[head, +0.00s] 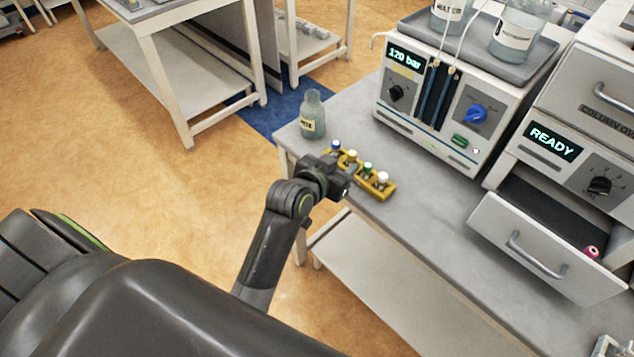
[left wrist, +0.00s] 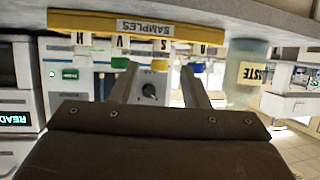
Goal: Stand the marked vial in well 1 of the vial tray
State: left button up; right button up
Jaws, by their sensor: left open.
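A yellow rack (head: 376,190) holds a row of vials with blue (head: 336,145), pale yellow (head: 352,154), green (head: 367,167) and white (head: 383,177) caps. In the left wrist view the rack (left wrist: 75,22) appears upside down, labelled SAMPLES, with single letters by the vials. My left gripper (head: 345,185) is at the rack's near side. In its wrist view the open fingers (left wrist: 159,82) point at the yellow-capped vial (left wrist: 160,65), with nothing visibly gripped. I cannot tell which vial is marked. An open drawer (head: 510,242) at right has a dark interior; no numbered well is readable. My right gripper is not seen.
A WASTE bottle (head: 312,117) stands at the bench corner, close beyond the rack. A pump unit (head: 425,140) reading 120 bar stands behind. A small red item (head: 592,252) lies in the drawer. The bench top (head: 430,225) between rack and drawer is clear.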

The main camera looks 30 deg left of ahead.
pick_arm(q)
jog(key=b+v, duration=0.1)
jog(key=v, duration=0.9)
jog(key=shift+s, duration=0.1)
jog(key=s+a+f+n+g+y, duration=0.1)
jog(key=s+a+f+g, duration=0.15)
jog(key=f, duration=1.35)
jog(key=s+a+f+g+y, duration=0.1)
jog(key=s+f+g, duration=0.25)
jog(key=f, duration=1.25)
jog(key=s+a+f+g, duration=0.2)
jog(key=s+f, duration=0.7)
jog(key=s, duration=0.1)
jog(key=s+a+f+n+g, duration=0.1)
jog(key=s+a+f+g, duration=0.1)
jog(key=s+f, duration=0.7)
jog(key=shift+s+a+f+y, duration=0.2)
jog(key=shift+s+a+y, duration=0.2)
jog(key=shift+s+a, duration=0.15)
jog(key=shift+o, duration=0.5)
jog(key=s+a+f+g, duration=0.2)
jog(key=s+f, duration=0.1)
jog(key=s, duration=0.7)
jog(key=shift+s, duration=0.35)
jog(key=shift+a+f, duration=0.1)
jog(key=shift+f, duration=0.05)
jog(key=shift+c, duration=0.5)
